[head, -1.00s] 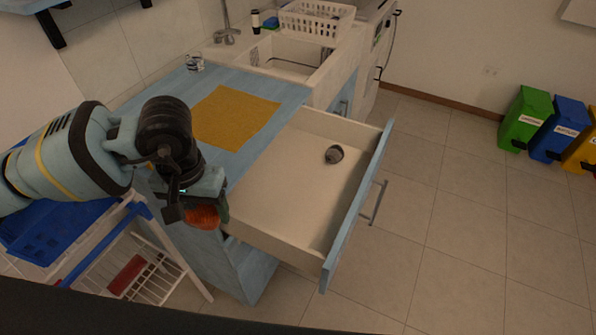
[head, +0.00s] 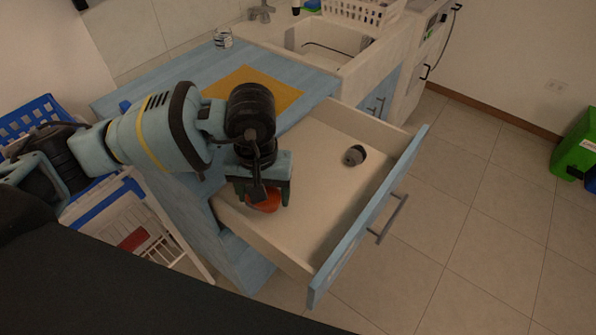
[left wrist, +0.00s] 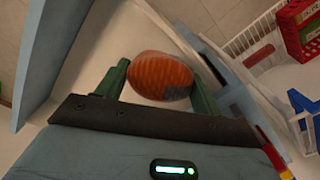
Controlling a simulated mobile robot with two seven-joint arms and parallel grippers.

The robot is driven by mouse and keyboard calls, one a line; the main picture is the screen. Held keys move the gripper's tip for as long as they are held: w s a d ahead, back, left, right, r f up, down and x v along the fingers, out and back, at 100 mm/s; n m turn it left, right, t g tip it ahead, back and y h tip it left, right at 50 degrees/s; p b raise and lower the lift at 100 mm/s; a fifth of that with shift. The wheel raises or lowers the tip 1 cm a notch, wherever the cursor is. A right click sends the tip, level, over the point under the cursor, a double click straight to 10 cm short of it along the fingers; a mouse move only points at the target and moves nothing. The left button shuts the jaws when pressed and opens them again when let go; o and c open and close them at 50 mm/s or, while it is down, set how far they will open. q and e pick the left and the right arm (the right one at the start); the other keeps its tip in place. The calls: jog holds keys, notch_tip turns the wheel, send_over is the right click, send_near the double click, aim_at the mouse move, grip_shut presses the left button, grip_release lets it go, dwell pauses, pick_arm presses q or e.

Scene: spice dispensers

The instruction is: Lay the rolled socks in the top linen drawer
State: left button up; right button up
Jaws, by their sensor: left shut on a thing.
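My left gripper (head: 262,203) is shut on an orange rolled sock (head: 265,199), over the near left part of the open drawer (head: 312,277). In the left wrist view the ribbed orange sock (left wrist: 160,77) with a grey patch sits between the two green fingers. Whether it touches the drawer floor is hard to tell. A dark grey rolled sock (head: 354,155) lies in the drawer toward its far end. My right gripper is not in view.
The blue counter (head: 185,80) carries a yellow cloth (head: 270,88) and a glass (head: 222,38). A blue basket (head: 28,118) and white rack (head: 150,240) stand at left. The drawer's middle is bare. A green bin (head: 577,145) stands far right.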

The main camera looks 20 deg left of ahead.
pick_arm(q)
jog(key=shift+w+d+f+n+b, duration=0.5)
jog(key=shift+w+d+f, duration=0.3)
jog(key=shift+f, duration=2)
jog(key=shift+w+d+f+n+b, duration=0.5)
jog(key=shift+w+d+f, duration=0.25)
jog(key=shift+f, duration=2.1)
jog(key=shift+w+d+f+n+b, duration=0.4)
jog(key=shift+w+d+f+b, duration=0.3)
jog(key=shift+f, duration=2.1)
jog(key=shift+w, duration=0.1)
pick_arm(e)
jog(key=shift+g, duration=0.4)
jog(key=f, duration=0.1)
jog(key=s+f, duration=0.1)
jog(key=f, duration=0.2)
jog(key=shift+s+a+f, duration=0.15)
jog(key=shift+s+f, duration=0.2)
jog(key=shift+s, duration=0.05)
pick_arm(q)
jog(key=shift+f, duration=0.1)
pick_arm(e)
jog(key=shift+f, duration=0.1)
pick_arm(q)
jog(key=shift+f, duration=0.1)
jog(key=o, duration=1)
